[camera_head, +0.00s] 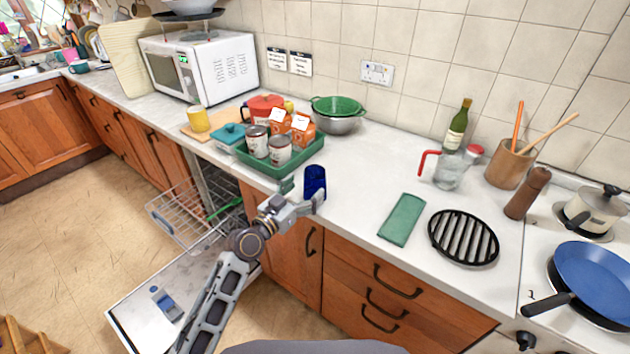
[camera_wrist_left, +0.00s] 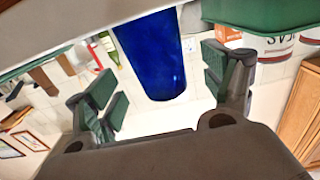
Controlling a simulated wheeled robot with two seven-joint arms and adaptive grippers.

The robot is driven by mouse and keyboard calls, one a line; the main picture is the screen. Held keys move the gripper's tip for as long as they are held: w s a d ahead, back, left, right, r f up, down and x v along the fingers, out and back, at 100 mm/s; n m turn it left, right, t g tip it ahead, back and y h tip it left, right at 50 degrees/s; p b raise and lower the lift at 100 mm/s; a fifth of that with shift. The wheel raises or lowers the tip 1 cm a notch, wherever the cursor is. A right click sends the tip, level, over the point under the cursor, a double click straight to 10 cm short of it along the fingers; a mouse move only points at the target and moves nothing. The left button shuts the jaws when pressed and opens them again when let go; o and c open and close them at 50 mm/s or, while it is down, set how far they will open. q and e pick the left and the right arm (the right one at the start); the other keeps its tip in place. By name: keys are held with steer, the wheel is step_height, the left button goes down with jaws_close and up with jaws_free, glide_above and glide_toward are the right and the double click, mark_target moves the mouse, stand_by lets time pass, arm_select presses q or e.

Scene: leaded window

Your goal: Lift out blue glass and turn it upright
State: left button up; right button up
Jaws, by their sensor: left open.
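The blue glass (camera_head: 315,182) stands vertically at the front edge of the worktop, right of the green tray. I cannot tell for certain which end is its mouth. My left gripper (camera_head: 303,194) is beside it at the counter edge, with its fingers open. In the left wrist view the blue glass (camera_wrist_left: 152,58) shows in the gap between the spread fingers of the left gripper (camera_wrist_left: 163,88), with space visible on both sides. My right gripper is not in view.
The open dishwasher has a wire rack (camera_head: 178,226) pulled out and its door (camera_head: 140,312) lowered. A green tray (camera_head: 308,155) with cans and cartons stands close to the glass. A green cloth (camera_head: 402,220) and a black trivet (camera_head: 463,237) lie right. The worktop between glass and cloth is clear.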

mark_target(309, 187)
arm_select(q)
steer(key=shift+x, duration=1.15)
steer(key=shift+p+x, duration=0.3)
steer(key=shift+x, duration=0.8)
steer(key=shift+w+d, duration=0.2)
steer(key=shift+d, duration=0.1)
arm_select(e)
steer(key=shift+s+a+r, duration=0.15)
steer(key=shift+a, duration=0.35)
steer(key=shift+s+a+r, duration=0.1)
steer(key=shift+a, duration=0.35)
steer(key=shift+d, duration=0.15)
